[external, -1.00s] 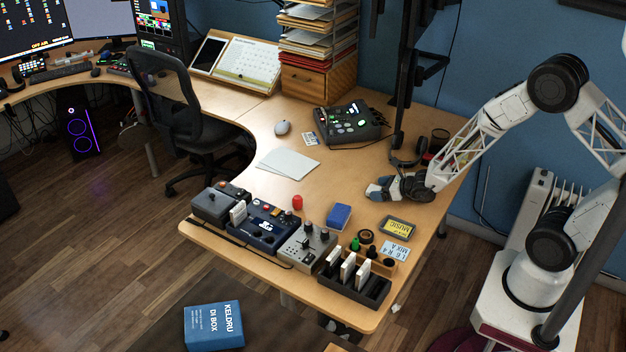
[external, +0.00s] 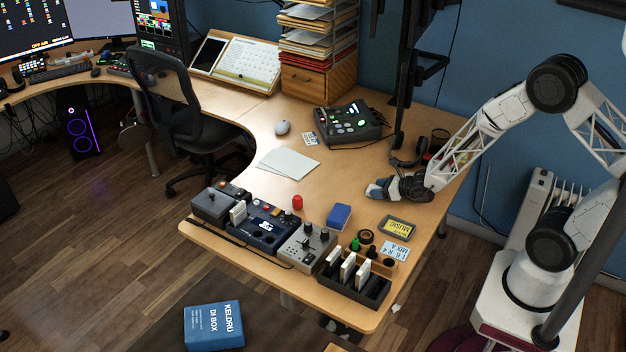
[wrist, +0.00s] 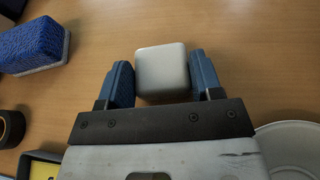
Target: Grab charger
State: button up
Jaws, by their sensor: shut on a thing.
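The charger is a small white block (wrist: 163,70) with rounded edges, seen in the wrist view over the wooden desktop. My gripper (wrist: 162,82) has one blue-padded finger on each side of it, and both pads appear to touch its sides. The gripper is shut on the charger. In the external view my gripper (external: 380,189) is low over the right part of the desk, and I cannot make out the charger clearly there. Whether the charger still rests on the desk is hard to tell.
A blue block (external: 339,216) lies left of and nearer than my gripper; it also shows in the wrist view (wrist: 30,45). A black tape roll (external: 366,237), a yellow-labelled case (external: 397,228) and a slotted black holder (external: 372,291) stand nearer the front edge. Headphones (external: 408,161) are behind my gripper.

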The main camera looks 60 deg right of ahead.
jog(key=shift+r, duration=0.1)
jog(key=shift+r, duration=0.45)
jog(key=r, duration=0.2)
jog(key=shift+s+r, duration=0.3)
jog(key=shift+s, duration=0.05)
jog(key=s, duration=0.5)
jog(key=s+a+r, duration=0.1)
jog(key=s, duration=0.4)
jog(key=s+a, duration=0.1)
jog(key=s, duration=0.4)
jog(key=shift+s+a+r, duration=0.1)
jog(key=shift+a+r, duration=0.05)
